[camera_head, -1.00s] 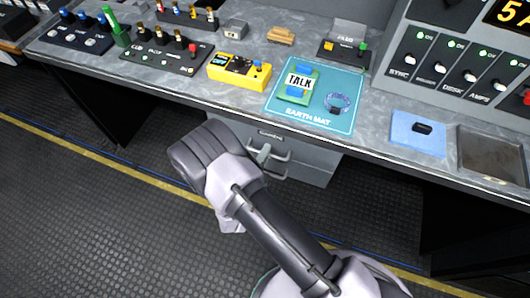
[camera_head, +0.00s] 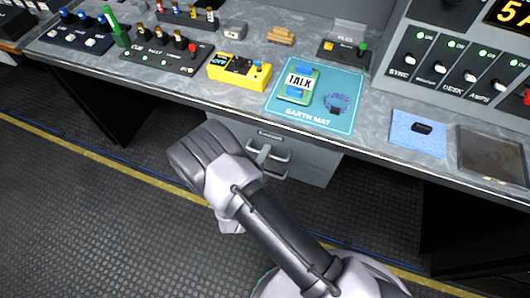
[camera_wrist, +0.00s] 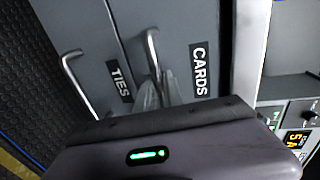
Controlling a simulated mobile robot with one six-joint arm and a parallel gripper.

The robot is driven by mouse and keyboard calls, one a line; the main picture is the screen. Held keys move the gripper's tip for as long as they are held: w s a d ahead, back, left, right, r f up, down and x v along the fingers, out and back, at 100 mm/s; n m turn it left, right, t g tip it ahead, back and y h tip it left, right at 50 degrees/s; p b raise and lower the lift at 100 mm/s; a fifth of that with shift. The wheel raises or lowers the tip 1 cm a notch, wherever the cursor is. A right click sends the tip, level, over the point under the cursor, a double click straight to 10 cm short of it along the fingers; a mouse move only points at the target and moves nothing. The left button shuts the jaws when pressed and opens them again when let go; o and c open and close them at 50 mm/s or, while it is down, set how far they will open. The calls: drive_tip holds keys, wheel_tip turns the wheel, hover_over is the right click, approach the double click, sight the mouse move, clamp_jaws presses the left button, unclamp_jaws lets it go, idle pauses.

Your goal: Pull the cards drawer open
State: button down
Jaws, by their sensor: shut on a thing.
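The cards drawer (camera_wrist: 188,28) is a grey front with a black CARDS label (camera_wrist: 200,70) in the wrist view. Its bar handle (camera_wrist: 151,42) runs down to my gripper (camera_wrist: 162,90), whose fingers are shut on it. The contact itself is partly hidden by the gripper body. The ties drawer (camera_wrist: 92,55) lies beside it with its own handle (camera_wrist: 70,68), which is free. In the head view the grey drawer unit (camera_head: 312,172) stands under the bench, and my arm reaches to its handles and hides the fingers. I see no clear gap at the cards drawer.
The bench top (camera_head: 375,135) overhangs the drawers. On it are a teal earth mat (camera_head: 322,120) with a TALK pack (camera_head: 298,84), a yellow box (camera_head: 238,72) and a blue pad (camera_head: 417,135). The dark floor (camera_head: 90,220) in front is clear.

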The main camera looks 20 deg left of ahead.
drive_tip(key=f+v, duration=0.3)
drive_tip(key=v, duration=1.1)
drive_tip(key=s+f+p+v, duration=0.1)
drive_tip(key=f+v, duration=0.1)
drive_tip(key=v, duration=1.1)
drive_tip(key=shift+s+a+f, duration=0.25)
drive_tip(key=shift+s+a, duration=0.05)
drive_tip(key=shift+s, duration=0.15)
drive_tip(key=c, duration=1.5)
unclamp_jaws()
drive_tip(key=p+v, duration=0.3)
drive_tip(key=v, duration=1.4)
drive_tip(key=shift+s+a+p, duration=0.1)
drive_tip(key=shift+s+p, duration=0.1)
drive_tip(key=shift+p, duration=0.15)
